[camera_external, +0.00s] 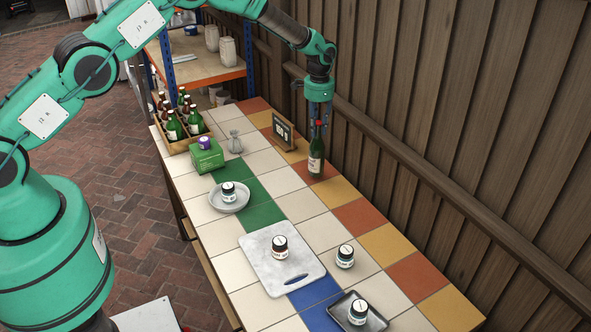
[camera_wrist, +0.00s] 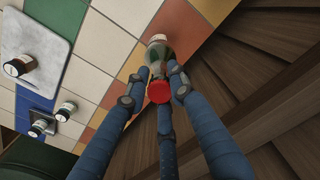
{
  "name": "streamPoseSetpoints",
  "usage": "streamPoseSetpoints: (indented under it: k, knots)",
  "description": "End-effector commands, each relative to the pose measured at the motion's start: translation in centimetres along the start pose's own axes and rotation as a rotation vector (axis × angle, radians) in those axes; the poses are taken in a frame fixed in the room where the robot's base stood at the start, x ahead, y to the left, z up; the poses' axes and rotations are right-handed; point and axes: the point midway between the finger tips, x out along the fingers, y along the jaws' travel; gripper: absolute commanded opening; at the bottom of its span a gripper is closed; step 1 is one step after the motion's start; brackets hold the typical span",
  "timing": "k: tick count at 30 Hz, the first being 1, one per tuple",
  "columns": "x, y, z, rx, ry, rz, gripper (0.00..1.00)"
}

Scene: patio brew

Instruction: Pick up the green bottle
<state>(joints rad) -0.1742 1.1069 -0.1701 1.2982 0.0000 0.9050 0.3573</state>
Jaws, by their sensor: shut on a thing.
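The green bottle (camera_external: 316,158) stands upright on the tiled table near the wooden wall, with a pale label and a red cap. My gripper (camera_external: 319,125) is directly above it, pointing down, with its fingers around the neck. In the wrist view the red cap of the green bottle (camera_wrist: 159,91) shows between the blue fingers of my gripper (camera_wrist: 160,78), which are shut on it. The lower body of the bottle is partly hidden there. I cannot tell whether its base is touching the table.
A wooden crate (camera_external: 178,146) of bottles stands at the back left. A small sign (camera_external: 283,132) stands close left of the bottle. A glass vase (camera_external: 235,143), green box (camera_external: 207,158), plate (camera_external: 240,204), cutting board (camera_external: 262,258) and several jars sit on the table. The wooden wall (camera_external: 450,120) is close on the right.

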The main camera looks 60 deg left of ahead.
Motion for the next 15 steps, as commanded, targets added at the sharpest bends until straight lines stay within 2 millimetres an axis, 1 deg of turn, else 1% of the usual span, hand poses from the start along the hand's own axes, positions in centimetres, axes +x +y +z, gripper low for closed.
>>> streamPoseSetpoints:
  k: [5, 11, 15]
  knots:
    - [-1.6, 0.0, -0.1, 0.000, 0.002, -0.001, 0.00]
    - [-1.7, 0.5, 1.3, 0.000, 0.000, 0.000, 0.00]
    - [-1.9, 1.0, 2.7, 0.000, 0.000, 0.000, 0.00]
